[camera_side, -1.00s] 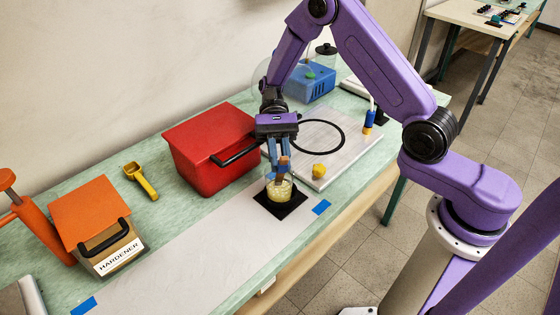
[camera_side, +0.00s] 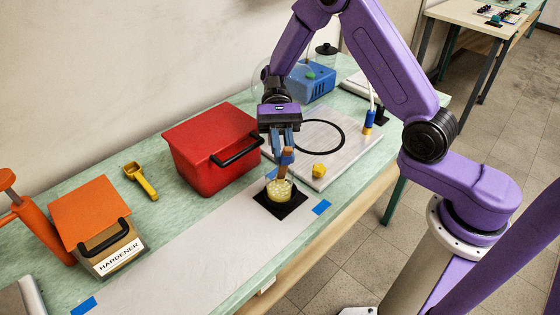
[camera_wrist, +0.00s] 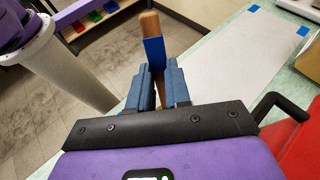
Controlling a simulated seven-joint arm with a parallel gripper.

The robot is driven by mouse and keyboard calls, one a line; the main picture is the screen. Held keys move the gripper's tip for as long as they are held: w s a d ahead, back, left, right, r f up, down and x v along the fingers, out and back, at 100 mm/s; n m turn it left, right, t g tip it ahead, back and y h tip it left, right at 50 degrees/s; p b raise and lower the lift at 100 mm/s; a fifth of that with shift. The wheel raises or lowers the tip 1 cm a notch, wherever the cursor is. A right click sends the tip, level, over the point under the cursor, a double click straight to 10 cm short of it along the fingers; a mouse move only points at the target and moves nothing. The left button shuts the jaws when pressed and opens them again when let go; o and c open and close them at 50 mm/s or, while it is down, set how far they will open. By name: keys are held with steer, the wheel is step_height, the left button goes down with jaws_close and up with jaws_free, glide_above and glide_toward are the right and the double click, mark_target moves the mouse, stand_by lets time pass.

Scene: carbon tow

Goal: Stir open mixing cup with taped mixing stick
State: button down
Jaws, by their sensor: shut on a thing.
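The open mixing cup (camera_side: 280,191), clear with pale yellow contents, stands upright on a black square mat (camera_side: 296,207). The brown mixing stick with a band of blue tape (camera_side: 287,159) is in my gripper (camera_side: 285,146), above the cup. The stick leans slightly, and its lower part reaches down to the cup's mouth; how deep its tip goes is hard to tell. In the wrist view my blue fingers (camera_wrist: 161,84) are shut on the stick (camera_wrist: 149,24), with its rounded end and tape showing beyond them. The cup is not visible there.
A red box (camera_side: 207,155) with a black handle stands close left of my gripper. A pale board (camera_side: 340,160) with a black ring and a yellow lump (camera_side: 319,171) lies to the right. The hardener box (camera_side: 95,235) is far left. The grey strip (camera_side: 190,250) is clear.

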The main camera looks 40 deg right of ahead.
steer(key=shift+s+a+r, duration=0.15)
steer(key=shift+s+r, duration=0.15)
steer(key=shift+r, duration=0.6)
steer(key=shift+s+a+r, duration=0.2)
steer(key=shift+s+r, duration=0.15)
steer(key=shift+r, duration=0.5)
steer(key=shift+s+a+r, duration=0.15)
steer(key=shift+s+r, duration=0.15)
steer(key=shift+r, duration=0.6)
steer(key=shift+r, duration=0.1)
steer(key=shift+r, duration=2.4)
